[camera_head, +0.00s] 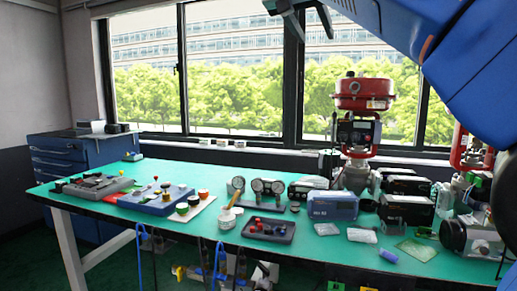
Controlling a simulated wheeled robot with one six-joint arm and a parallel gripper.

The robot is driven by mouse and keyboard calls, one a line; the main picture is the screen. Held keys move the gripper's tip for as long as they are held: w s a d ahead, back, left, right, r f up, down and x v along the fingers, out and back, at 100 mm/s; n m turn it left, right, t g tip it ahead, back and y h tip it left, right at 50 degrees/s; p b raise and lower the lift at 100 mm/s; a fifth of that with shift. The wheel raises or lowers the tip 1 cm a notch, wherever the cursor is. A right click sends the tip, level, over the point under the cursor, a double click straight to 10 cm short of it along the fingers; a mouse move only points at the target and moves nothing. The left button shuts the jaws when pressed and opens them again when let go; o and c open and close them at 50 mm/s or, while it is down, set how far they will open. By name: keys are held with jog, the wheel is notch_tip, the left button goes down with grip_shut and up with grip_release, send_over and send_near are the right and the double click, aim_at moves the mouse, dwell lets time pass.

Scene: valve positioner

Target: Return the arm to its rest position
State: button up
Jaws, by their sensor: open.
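My gripper (296,18) shows at the top edge of the head view, dark grey and partly cut off by the frame. Its jaws are apart and I see nothing between them. It is up in front of the window, well above the green-topped bench (290,258), and touches nothing that I can see. My blue arm (450,60) fills the upper right corner and hides part of the window and of the bench's right end.
A red-topped valve actuator (362,95) stands tall at the back of the bench. A blue box (333,206), black boxes (405,208), gauges (268,187), a dark tray (268,230) and a blue tool tray (155,200) lie on it. A blue drawer cabinet (75,165) stands left.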

jog(key=s+d+f+n+g+y, duration=0.1)
jog(key=s+d+f+n, duration=0.2)
jog(key=f, duration=0.7)
jog(key=s+d+f+n+g+y, duration=0.1)
jog(key=s+d+f, duration=0.2)
jog(key=d+f, duration=0.45)
jog(key=s+d+f+n+g+y, duration=0.1)
jog(key=s+d+f+n+g, duration=0.15)
jog(key=f, duration=0.85)
jog(key=s+d+f+y, duration=0.1)
jog(key=s+f, duration=0.5)
jog(key=f, duration=0.5)
jog(key=s+f+g+y, duration=0.1)
jog(key=s+f, duration=0.6)
jog(key=f, duration=0.5)
jog(key=s+d+f+y, duration=0.1)
jog(key=s+f+y, duration=0.1)
jog(key=s+f, duration=0.5)
notch_tip(320, 180, down, 5)
jog(key=shift+s+d+g, duration=0.2)
jog(key=shift+d+g, duration=0.15)
